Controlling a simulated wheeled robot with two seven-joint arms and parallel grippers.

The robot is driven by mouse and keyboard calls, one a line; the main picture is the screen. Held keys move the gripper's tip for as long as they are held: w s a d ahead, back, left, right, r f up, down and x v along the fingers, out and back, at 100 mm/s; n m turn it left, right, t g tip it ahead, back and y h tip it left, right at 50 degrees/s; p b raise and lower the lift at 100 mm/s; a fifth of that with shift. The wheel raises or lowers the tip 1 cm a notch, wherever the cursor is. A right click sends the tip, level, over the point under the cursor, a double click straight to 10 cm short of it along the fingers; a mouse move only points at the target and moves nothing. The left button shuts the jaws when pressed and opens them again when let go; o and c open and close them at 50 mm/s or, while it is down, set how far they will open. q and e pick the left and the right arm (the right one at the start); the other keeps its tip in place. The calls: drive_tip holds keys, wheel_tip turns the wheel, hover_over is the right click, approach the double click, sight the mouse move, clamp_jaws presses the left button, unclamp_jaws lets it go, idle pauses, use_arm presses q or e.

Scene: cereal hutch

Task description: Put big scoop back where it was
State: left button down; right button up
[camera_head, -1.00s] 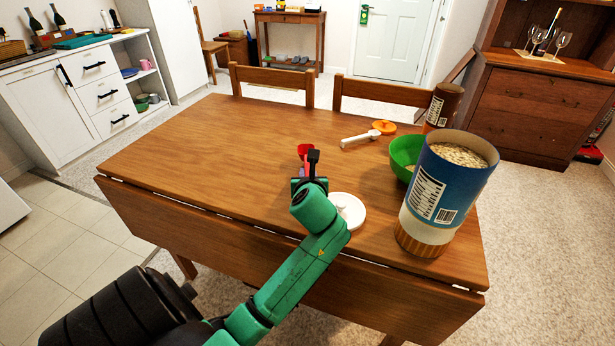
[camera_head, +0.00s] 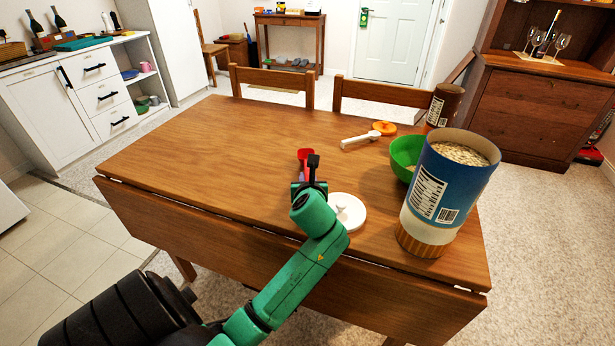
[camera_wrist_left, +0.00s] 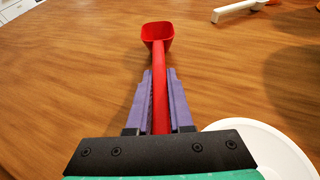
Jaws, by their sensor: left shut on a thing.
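A red scoop (camera_head: 306,156) is held by my left gripper (camera_head: 304,177) over the near middle of the wooden table. In the left wrist view the red scoop (camera_wrist_left: 158,40) points away, with its handle between the two purple fingers of my left gripper (camera_wrist_left: 161,95). The fingers are shut on the handle. In the head view the arm hides much of the handle. I cannot tell whether the scoop touches the table. A white scoop (camera_head: 361,139) lies farther back on the table. My right gripper is not in view.
A white round lid (camera_head: 350,212) lies right of my left gripper. A large blue oats canister (camera_head: 428,190) stands at the right, before a green bowl (camera_head: 401,152). A brown container (camera_head: 443,104) and an orange lid (camera_head: 385,127) are behind. The table's left half (camera_head: 200,150) is clear.

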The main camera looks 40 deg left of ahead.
use_arm(q)
drive_tip(key=shift+f, duration=0.1)
drive_tip(key=c, duration=0.7)
unclamp_jaws()
drive_tip(key=shift+c, duration=0.2)
drive_tip(key=p+v, duration=0.2)
drive_tip(key=v, duration=1.2)
drive_tip(key=shift+s+d+r, duration=0.15)
drive_tip(key=shift+s+r, duration=0.05)
